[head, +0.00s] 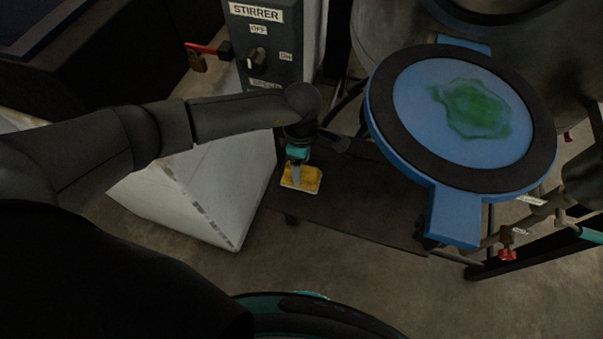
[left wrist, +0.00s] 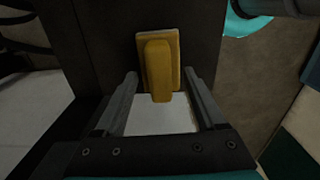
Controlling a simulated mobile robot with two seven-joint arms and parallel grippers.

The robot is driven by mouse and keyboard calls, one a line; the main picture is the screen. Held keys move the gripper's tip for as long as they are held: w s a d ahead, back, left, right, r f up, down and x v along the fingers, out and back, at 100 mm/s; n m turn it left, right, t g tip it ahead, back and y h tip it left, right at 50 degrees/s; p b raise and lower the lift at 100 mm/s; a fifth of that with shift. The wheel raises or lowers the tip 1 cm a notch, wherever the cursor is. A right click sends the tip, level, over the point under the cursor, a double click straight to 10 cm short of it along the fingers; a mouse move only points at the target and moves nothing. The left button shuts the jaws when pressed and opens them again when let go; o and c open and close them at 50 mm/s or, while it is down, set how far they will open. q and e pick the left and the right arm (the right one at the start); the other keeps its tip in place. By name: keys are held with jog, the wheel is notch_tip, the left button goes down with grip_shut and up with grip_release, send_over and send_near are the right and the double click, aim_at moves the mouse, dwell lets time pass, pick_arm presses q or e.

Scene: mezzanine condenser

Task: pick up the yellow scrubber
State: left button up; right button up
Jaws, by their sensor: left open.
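The yellow scrubber (head: 312,181) lies on a dark low platform (head: 355,205) in the head view. It has a raised yellow grip on a flat base with a pale edge. My left gripper (head: 296,172) is over it, pointing down and partly covering it. In the left wrist view the scrubber (left wrist: 161,62) is straight ahead, and the open fingers (left wrist: 160,76) stand either side of the near end of its grip. Gaps show on both sides, so the fingers look clear of it. My right gripper is not in view.
A grey stirrer switch box (head: 262,40) stands behind my left arm, with a red-handled padlock (head: 197,58) beside it. A white angled panel (head: 190,195) is left of the platform. A blue round hatch (head: 385,125) with a green stain overhangs its right side.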

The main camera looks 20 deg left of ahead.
pick_arm(q)
jog(key=shift+f, duration=0.25)
jog(key=shift+c, duration=0.3)
grip_shut()
